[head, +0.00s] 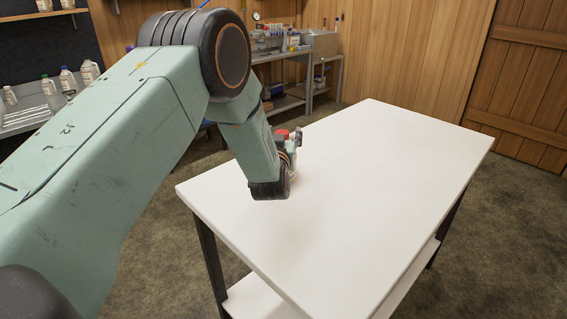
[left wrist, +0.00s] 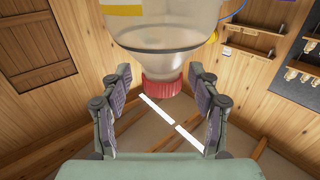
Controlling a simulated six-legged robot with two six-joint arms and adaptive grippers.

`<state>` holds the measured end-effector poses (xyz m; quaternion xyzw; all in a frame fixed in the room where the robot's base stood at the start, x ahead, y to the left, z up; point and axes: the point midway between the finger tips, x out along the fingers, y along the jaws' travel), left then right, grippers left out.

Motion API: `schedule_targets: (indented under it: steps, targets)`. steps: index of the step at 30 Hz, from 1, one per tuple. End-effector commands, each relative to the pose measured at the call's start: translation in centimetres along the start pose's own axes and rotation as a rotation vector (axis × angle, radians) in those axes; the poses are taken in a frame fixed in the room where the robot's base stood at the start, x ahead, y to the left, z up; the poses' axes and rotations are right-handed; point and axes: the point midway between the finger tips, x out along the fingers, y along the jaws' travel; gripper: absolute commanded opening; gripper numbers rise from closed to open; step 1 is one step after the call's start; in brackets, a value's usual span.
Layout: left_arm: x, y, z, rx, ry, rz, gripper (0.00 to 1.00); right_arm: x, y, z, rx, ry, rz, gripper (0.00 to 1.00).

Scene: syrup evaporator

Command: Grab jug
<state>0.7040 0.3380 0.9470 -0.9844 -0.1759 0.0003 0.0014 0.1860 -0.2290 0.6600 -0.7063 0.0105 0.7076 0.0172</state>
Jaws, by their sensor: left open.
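The jug (left wrist: 165,38) is a clear, see-through container with a red cap (left wrist: 162,88) and a bit of yellow label. It appears upside down in the left wrist view. In the head view only its red cap (head: 281,134) and a small part show beside my left wrist; my arm hides the rest. It stands on the white table (head: 380,190). My left gripper (left wrist: 160,76) is open, with one finger on each side of the cap and neck; gaps show on both sides. In the head view my left gripper (head: 296,140) is mostly hidden behind the wrist.
The rest of the white tabletop is bare, with free room to the right and front. A back bench (head: 268,56) with bottles and equipment stands against the wall. More bottles (head: 67,80) stand on a counter at the left. A wooden door (head: 520,85) is at the right.

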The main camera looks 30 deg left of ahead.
Motion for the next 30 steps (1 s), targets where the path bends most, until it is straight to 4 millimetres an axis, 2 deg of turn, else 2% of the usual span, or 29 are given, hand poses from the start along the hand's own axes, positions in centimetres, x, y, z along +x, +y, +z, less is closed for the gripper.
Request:
schedule_targets:
  steps: [8,30]
  targets:
    - [0.54,0.02,0.01,0.0,-0.001,0.001,0.62,0.01,0.0,0.01,0.0,0.0,0.0,0.4]
    - [0.49,0.03,0.01,0.0,-0.001,0.001,0.0,0.01,0.0,-0.01,0.0,0.0,0.0,0.4]
